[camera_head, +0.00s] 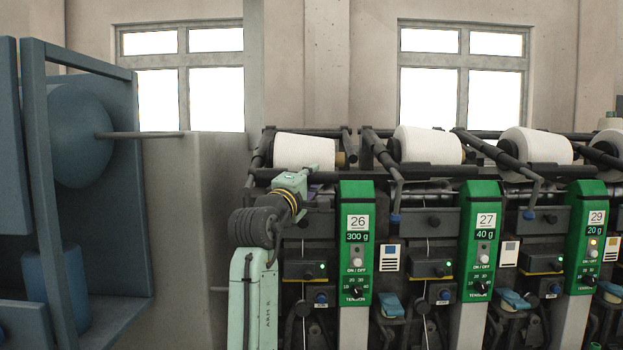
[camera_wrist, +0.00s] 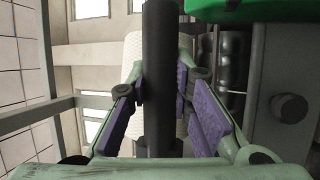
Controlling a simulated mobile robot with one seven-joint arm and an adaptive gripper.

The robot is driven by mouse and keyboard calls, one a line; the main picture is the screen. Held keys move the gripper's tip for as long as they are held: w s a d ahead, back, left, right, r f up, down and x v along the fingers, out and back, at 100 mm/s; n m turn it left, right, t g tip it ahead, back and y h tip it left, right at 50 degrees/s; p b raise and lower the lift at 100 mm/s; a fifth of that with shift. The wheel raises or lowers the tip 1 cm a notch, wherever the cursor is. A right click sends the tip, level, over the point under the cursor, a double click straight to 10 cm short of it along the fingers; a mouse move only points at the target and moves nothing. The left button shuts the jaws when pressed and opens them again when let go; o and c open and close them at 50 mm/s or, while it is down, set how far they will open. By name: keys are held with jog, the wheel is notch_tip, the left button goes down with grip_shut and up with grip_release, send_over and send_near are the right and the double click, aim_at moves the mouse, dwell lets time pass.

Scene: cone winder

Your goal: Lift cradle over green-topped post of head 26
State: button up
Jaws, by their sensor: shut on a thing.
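Head 26's green-topped post (camera_head: 356,240) carries a green panel reading "26" and "300 g". A white cone (camera_head: 303,151) lies in the dark cradle (camera_head: 261,152) above and left of it. My gripper (camera_head: 310,191) is just left of the panel's top, below the cone, its fingers mostly hidden. In the wrist view my gripper (camera_wrist: 161,85) has its purple pads on both sides of the cradle's dark bar (camera_wrist: 159,50), shut on it. The white cone (camera_wrist: 131,48) shows behind the bar. A green edge (camera_wrist: 250,9) shows at upper right.
Head 27 (camera_head: 480,240) and head 29 (camera_head: 587,235) stand to the right with their own cones and cradle arms. Dark rails run along the top. A blue machine frame (camera_head: 40,130) and a grey block (camera_head: 190,220) stand to the left.

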grip_shut()
jog(key=shift+r, duration=0.1)
notch_tip(320, 180, up, 10)
jog(key=s+g, duration=0.1)
jog(key=shift+s+n, duration=0.25)
jog(key=shift+n, duration=0.15)
jog(key=o, duration=0.8)
grip_release()
jog(key=shift+s, duration=0.1)
